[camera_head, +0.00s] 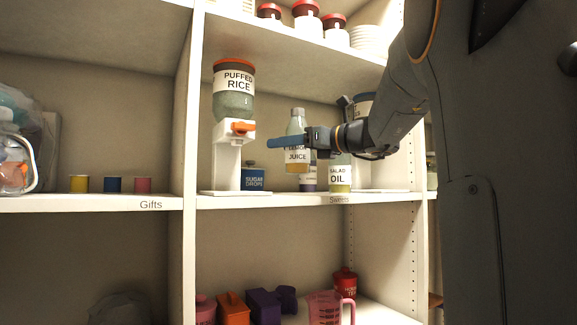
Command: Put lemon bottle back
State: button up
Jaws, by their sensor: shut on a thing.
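The lemon bottle (297,158) has a grey cap, a white label reading "JUICE" and a yellowish base. My gripper (288,142) reaches in from the right and is shut on its upper part. A blue finger crosses in front of the bottle and hides the upper label. The bottle is upright, and its base shows higher in the picture than the shelf edge. The shelf (265,201) below is marked with a label that seems to read "Sweets".
The salad oil bottle (340,178) stands just right of the lemon bottle, and a purple-based container (308,185) shows behind it. A puffed rice dispenser (228,160) and a blue sugar drops tin (252,179) stand left. A pink measuring jug (325,309) is on the shelf below.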

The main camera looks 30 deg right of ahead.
aim_at(308, 162)
jog(key=shift+f+p, duration=0.75)
jog(key=shift+f, duration=1.7)
jog(key=shift+f, duration=0.2)
jog(key=o, duration=1.3)
jog(key=shift+o, duration=0.2)
jog(key=shift+r, duration=0.2)
jog(key=b+v, duration=0.5)
jog(key=v, duration=0.7)
jog(key=shift+f, duration=0.1)
